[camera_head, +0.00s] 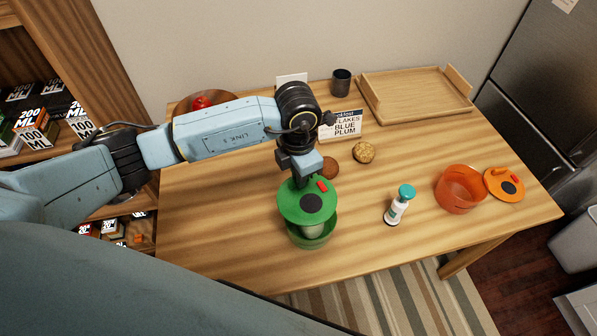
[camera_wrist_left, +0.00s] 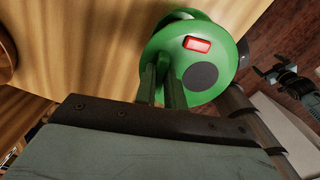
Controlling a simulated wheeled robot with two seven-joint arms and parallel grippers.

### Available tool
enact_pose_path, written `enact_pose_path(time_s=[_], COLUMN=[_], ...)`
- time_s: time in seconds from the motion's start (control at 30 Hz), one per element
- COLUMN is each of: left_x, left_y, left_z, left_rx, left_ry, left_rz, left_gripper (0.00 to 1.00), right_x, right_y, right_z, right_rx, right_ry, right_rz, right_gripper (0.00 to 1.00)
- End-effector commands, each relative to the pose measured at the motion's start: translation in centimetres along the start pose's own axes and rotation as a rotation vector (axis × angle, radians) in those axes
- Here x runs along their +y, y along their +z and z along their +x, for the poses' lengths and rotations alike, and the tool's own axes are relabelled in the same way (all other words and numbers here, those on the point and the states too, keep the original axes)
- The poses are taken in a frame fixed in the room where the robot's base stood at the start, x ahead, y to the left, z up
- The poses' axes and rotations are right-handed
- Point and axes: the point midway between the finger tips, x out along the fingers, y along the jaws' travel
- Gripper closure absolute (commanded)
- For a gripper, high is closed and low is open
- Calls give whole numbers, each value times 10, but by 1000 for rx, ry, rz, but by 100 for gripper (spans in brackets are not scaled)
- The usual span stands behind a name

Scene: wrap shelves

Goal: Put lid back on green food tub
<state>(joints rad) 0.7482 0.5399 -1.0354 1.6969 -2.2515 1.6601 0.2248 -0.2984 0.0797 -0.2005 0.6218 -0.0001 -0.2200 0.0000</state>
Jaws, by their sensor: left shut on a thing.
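My left gripper (camera_head: 299,180) is shut on the green lid (camera_head: 293,208) at its far edge. The lid has a red tab and a dark round patch on top. It is tilted and sits over the far part of the green food tub (camera_head: 312,242), with the tub's near opening uncovered and something pale inside. Whether lid and rim touch is unclear. In the left wrist view the lid (camera_wrist_left: 160,47) shows beyond my left fingers (camera_wrist_left: 163,88) and hides most of the tub. My right gripper (camera_wrist_left: 277,75) shows small and dark at the right of that view.
Right of the tub stand a white bottle with a teal cap (camera_head: 397,205), an orange tub (camera_head: 460,189) and its orange lid (camera_head: 504,184). Behind are a cookie (camera_head: 363,152), a sign (camera_head: 343,125), a dark cup (camera_head: 341,82) and a wooden tray (camera_head: 415,95). Shelves (camera_head: 105,60) flank the left.

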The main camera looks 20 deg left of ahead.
Motion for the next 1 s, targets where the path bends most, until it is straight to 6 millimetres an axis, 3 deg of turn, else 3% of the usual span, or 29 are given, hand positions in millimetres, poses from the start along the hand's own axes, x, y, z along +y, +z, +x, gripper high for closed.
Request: enact_pose_path(time_s=[0.1, 0.3, 0.57, 1.0], left_x=[-5, -6, -7, -7], left_y=[-2, -4, -4, -5], left_z=[4, 10, 21, 62], left_rx=[8, 15, 14, 15], left_ry=[-5, -2, -2, -2], left_rz=[-184, -339, -353, -351], left_gripper=[100, 100, 100, 100], right_x=[1, 1, 1, 0], right_y=[0, 0, 1, 5], right_z=[-8, -11, -2, 30], right_rx=[0, -1, -1, -4], right_ry=[1, 1, 1, 1], right_rz=[-1, -1, -1, 0], right_gripper=[9, 9, 9, 9])
